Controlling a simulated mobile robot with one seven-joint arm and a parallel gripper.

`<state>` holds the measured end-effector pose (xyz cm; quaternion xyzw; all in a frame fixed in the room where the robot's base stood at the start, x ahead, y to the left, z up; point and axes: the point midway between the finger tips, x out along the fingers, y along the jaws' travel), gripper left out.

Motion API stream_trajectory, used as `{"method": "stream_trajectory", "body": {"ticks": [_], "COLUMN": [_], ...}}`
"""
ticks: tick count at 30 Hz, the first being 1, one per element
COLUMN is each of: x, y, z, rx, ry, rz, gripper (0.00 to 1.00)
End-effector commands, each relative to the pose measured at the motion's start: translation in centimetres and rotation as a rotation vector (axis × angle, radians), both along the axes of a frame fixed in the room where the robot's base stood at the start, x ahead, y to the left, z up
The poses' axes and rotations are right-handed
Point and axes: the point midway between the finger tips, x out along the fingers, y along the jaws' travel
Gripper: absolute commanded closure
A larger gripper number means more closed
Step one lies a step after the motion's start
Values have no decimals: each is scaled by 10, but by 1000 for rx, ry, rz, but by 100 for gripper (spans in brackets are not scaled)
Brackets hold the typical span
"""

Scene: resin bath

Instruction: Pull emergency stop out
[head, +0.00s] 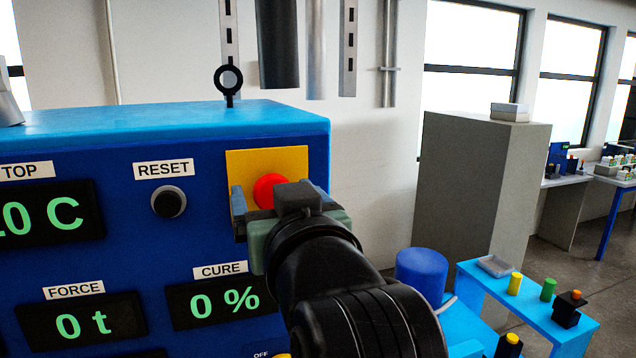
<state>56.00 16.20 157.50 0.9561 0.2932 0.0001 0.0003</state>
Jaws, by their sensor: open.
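The red emergency stop button (268,189) sits on a yellow plate (288,160) at the upper right of the blue machine's front panel. My gripper (262,203) is in front of the plate with its jaws apart. One grey finger is left of the red button and the other is on its right side, partly in front of it. I cannot tell whether the fingers touch the button. The button's lower and right parts are hidden by my gripper.
The blue machine (200,125) carries a black RESET button (168,202) and displays, including CURE (222,302). On the right are a blue drum (420,270), a small blue bench (530,306) and a grey cabinet (478,190). Open floor lies beyond.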

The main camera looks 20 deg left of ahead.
Motion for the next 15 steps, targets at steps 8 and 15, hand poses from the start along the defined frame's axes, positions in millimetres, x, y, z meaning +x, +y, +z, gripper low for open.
{"method": "stream_trajectory", "body": {"ticks": [8,15], "x": [1,1], "y": [1,0], "z": [-1,0], "rx": [0,0], "ry": [0,0], "rz": [-1,-1], "gripper": [16,60]}}
